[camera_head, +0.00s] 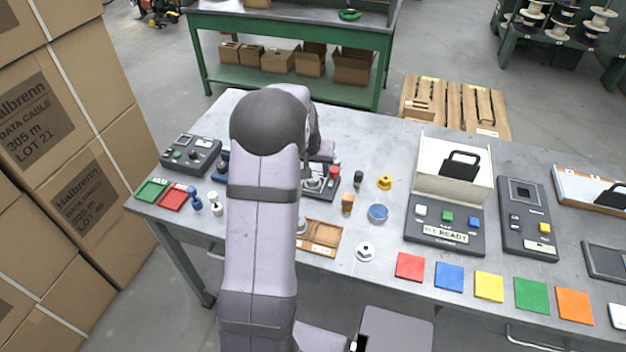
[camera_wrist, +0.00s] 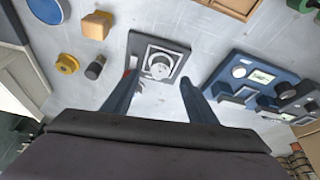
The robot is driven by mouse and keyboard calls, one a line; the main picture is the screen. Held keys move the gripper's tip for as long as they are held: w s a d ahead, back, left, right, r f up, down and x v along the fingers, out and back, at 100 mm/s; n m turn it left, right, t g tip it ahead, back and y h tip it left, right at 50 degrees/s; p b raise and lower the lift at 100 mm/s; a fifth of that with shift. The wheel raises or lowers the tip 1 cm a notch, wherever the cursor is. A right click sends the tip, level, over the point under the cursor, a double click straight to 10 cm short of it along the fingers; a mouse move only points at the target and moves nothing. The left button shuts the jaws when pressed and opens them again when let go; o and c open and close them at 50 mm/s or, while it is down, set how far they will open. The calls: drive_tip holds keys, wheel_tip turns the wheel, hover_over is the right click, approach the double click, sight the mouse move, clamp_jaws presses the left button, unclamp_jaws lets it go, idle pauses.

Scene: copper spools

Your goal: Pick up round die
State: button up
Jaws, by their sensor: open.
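My gripper (camera_wrist: 160,80) is open in the wrist view, with one dark finger on each side of an empty gap. Just past the fingertips is a dark grey fixture (camera_wrist: 136,42) with a pale plate and a round silvery piece (camera_wrist: 160,65) on it. The round piece lies between the fingers' lines; I cannot tell its height from them. In the head view the fixture (camera_head: 318,190) is partly hidden by my arm, which also covers most of my gripper. A pale round piece with a central hole (camera_head: 365,252) lies alone on the table. I cannot tell which is the round die.
Near the fixture stand a yellow round part (camera_head: 385,181), a black cylinder (camera_head: 358,177), a wooden block (camera_head: 347,201) and a blue disc (camera_head: 378,213). A wooden tray (camera_head: 322,247) lies in front. Blue devices (camera_wrist: 240,75) are at the right in the wrist view. Coloured tiles line the front edge.

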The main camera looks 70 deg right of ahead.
sight(312, 180)
drive_tip(key=shift+p+x, duration=1.3)
drive_tip(key=shift+x, duration=1.45)
drive_tip(key=shift+a, duration=0.1)
drive_tip(key=c, duration=1.3)
clamp_jaws()
drive_tip(key=shift+r, duration=0.15)
